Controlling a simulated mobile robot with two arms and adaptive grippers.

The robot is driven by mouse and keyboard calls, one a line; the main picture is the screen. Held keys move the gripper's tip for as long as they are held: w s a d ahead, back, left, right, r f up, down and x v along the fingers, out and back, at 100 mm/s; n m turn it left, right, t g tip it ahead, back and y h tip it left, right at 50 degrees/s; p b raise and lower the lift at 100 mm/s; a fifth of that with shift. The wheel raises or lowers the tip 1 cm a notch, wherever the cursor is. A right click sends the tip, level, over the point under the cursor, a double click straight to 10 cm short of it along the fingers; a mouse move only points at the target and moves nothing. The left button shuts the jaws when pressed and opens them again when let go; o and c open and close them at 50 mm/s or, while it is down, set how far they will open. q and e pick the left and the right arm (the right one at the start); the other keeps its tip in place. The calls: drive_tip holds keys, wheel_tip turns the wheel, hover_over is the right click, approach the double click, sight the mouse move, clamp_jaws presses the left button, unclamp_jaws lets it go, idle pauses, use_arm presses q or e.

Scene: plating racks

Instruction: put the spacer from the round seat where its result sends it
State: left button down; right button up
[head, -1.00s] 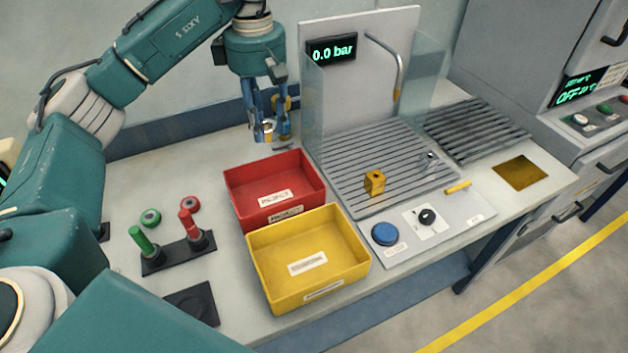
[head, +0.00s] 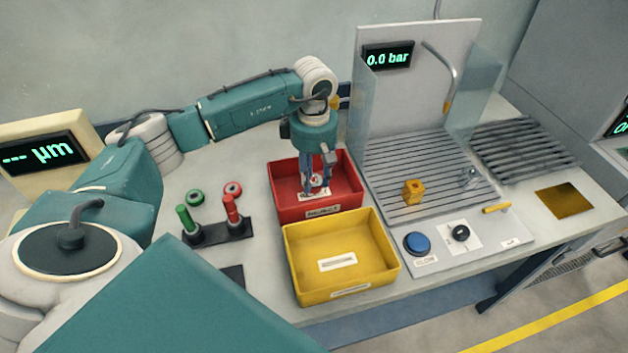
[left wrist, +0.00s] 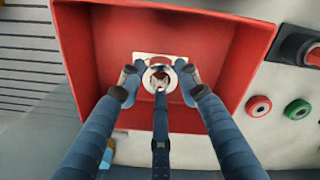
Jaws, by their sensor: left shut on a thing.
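My left gripper (head: 317,190) is shut on the spacer (left wrist: 150,76), a small silvery ring with a hole through it. In the head view the gripper points down inside the outline of the red bin (head: 284,190), which is labelled reject. The left wrist view looks down into the same red bin (left wrist: 92,50), with the spacer between the fingertips over the white floor label. I cannot tell whether the spacer touches the floor. The yellow bin (head: 388,262) stands in front of the red one and looks empty. I cannot make out the round seat. My right gripper is not in view.
A gauge display (head: 45,153) at the left reads "--- µm". A stand with green and red pegs (head: 215,235) is left of the bins, with a green ring and a red ring behind it. A slatted station (head: 400,150) with a clear side screen and a yellow block (head: 413,192) is right.

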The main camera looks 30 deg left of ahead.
use_arm(q)
wheel_tip(320, 180, down, 2)
drive_tip(key=shift+f, duration=0.25)
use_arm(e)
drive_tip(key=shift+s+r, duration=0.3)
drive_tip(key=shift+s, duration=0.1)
use_arm(q)
drive_tip(key=shift+f, duration=0.1)
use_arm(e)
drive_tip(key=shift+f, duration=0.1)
use_arm(q)
drive_tip(key=c, duration=1.7)
unclamp_jaws()
drive_tip(key=shift+f, duration=0.1)
drive_tip(key=o, duration=0.4)
drive_tip(key=shift+o, duration=0.4)
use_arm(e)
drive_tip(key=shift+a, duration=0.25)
